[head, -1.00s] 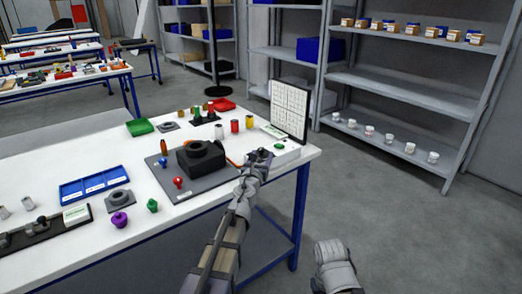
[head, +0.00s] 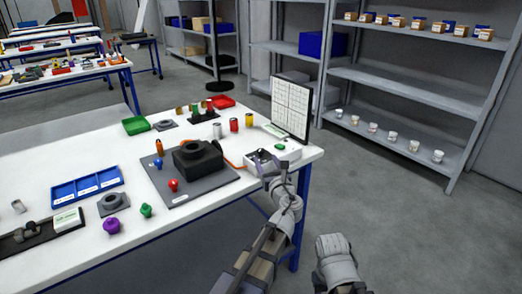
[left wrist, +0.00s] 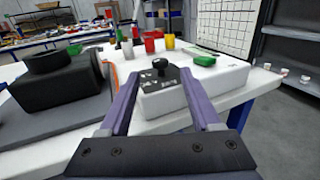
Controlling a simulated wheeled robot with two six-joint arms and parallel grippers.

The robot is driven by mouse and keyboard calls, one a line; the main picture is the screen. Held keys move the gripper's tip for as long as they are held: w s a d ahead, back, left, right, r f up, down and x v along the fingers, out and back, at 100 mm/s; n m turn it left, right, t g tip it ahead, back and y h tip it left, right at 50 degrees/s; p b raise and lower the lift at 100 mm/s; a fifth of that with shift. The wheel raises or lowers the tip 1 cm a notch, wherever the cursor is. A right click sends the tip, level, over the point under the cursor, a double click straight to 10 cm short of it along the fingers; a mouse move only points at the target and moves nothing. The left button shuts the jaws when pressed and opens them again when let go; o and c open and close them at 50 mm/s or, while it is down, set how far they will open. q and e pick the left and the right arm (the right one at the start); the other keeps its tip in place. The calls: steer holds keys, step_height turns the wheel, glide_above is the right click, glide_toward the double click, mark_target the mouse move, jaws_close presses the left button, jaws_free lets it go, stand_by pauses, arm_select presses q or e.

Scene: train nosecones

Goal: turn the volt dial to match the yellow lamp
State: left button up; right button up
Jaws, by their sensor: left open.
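The white box (head: 285,154) stands at the table's right end. In the left wrist view, a black dial knob (left wrist: 159,66) sits on a dark plate with small white marks (left wrist: 146,76) on that box (left wrist: 200,84). A green lamp-like piece (left wrist: 204,60) is on the box to the right of the dial; it also shows in the head view (head: 280,146). I see no clearly lit yellow lamp. My left gripper (left wrist: 159,80) is open, its fingers on either side of the dial's line, apparently not touching the knob. It hides part of the box in the head view (head: 264,162).
A black block-shaped fixture (head: 198,158) lies on a grey board left of the box. A white gridded panel (head: 291,106) stands behind it. Red (head: 234,125) and yellow (head: 249,120) cylinders stand nearby. My right arm's link shows at the lower right, over floor.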

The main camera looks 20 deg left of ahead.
mark_target(262, 152)
arm_select(q)
steer(key=x, duration=0.7)
steer(key=shift+w+a, duration=0.2)
steer(key=shift+w, duration=0.15)
jaws_close()
stand_by(0.3)
